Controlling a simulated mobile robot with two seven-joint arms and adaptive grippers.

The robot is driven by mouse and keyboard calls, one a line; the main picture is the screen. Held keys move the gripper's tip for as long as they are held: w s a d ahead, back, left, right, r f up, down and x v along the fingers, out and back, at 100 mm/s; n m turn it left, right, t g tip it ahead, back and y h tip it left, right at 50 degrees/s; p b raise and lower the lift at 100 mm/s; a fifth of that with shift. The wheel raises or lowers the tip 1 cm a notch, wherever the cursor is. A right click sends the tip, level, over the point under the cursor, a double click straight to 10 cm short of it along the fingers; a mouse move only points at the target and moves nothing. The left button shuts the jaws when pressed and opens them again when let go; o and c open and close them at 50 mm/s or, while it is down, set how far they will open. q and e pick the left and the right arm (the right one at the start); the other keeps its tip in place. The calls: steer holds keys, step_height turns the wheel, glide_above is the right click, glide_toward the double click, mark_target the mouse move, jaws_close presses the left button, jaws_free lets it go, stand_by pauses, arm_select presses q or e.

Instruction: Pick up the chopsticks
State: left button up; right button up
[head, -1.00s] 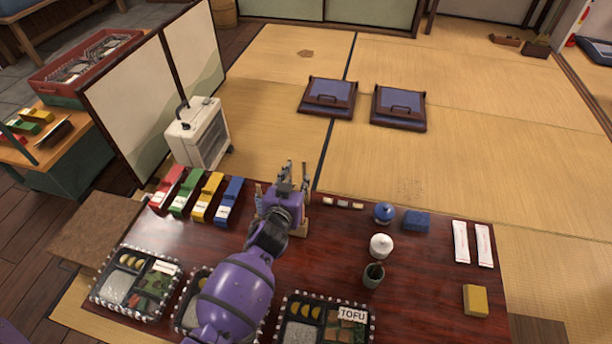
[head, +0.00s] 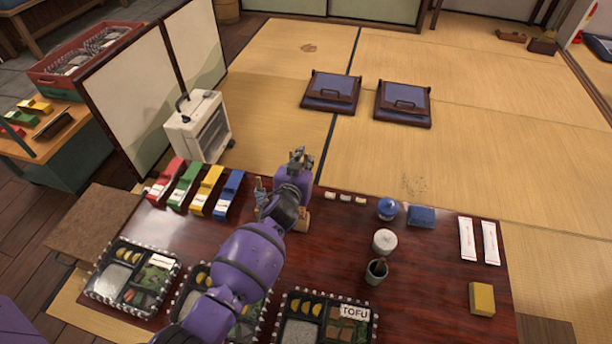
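My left gripper (head: 299,158) is over the far edge of the dark red table (head: 340,250), at the middle. Its fingers look small and close together, and whether they hold anything is unclear. Just behind and below it, small upright objects (head: 260,193) and a light wooden piece (head: 303,220) are partly hidden by my arm; I cannot tell whether these are chopsticks. Two slim white packets (head: 467,239) (head: 490,242) lie at the table's right, well apart from the gripper; their contents do not show. My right gripper is not in view.
Red, green, yellow and blue boxes (head: 229,195) stand left of the gripper. A blue jar (head: 388,208), white pot (head: 384,242) and dark cup (head: 376,271) stand to the right. Bento trays (head: 132,278) line the near edge, one partly under my arm.

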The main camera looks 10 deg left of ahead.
arm_select(q)
jaws_close()
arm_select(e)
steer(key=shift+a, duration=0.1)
arm_select(q)
steer(key=shift+r, duration=0.15)
step_height(320, 180, up, 18)
steer(key=p, duration=1.2)
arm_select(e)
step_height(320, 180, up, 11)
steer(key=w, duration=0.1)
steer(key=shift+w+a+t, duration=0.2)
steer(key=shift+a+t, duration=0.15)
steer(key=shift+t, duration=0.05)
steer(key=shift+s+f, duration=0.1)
